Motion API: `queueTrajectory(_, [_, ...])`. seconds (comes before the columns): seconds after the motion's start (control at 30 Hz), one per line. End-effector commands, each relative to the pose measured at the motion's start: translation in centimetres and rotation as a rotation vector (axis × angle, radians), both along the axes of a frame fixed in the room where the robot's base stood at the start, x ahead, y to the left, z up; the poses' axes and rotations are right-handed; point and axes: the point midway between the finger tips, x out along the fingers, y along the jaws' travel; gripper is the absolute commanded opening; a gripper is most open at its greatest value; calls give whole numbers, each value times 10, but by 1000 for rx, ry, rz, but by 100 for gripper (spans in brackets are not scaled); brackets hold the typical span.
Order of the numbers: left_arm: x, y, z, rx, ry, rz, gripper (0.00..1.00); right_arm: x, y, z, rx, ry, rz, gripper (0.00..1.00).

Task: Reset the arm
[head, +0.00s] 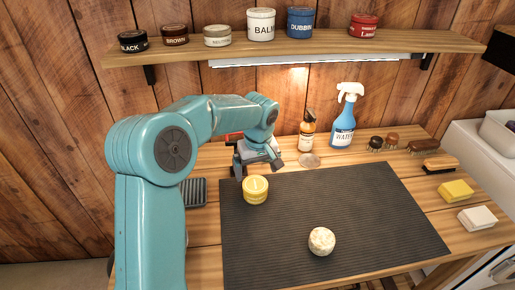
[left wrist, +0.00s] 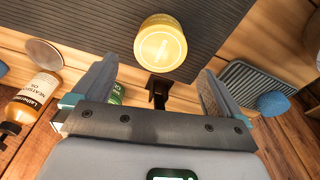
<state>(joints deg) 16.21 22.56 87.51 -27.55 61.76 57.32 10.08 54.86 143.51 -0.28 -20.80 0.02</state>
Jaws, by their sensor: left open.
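My left arm (head: 150,190) comes in from the left and bends down over the back of the bench. My left gripper (head: 259,168) is open and empty, just behind a yellow tin (head: 255,190). The tin stands on the dark ribbed mat (head: 350,210), near its back left corner. In the left wrist view the two fingers of the gripper (left wrist: 158,78) are spread wide. The yellow tin (left wrist: 160,43) shows beyond the fingertips, with nothing between the fingers gripping it. My right gripper is not in view.
A round cream-coloured thing (head: 321,241) sits on the mat's front. An amber bottle (head: 307,135) and a blue spray bottle (head: 344,120) stand behind the mat. Brushes and yellow and white blocks (head: 456,191) line the right side. A shelf (head: 290,46) with several tins hangs above.

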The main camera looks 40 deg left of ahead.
Motion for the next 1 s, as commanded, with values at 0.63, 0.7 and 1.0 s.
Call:
queueTrajectory(0.63, [-6,-12,113,0,0,0,100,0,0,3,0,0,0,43])
queueTrajectory(0.7, [-6,-12,113,0,0,0,100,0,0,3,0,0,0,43])
queueTrajectory(1.0, [-7,-13,113,0,0,0,100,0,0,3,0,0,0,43])
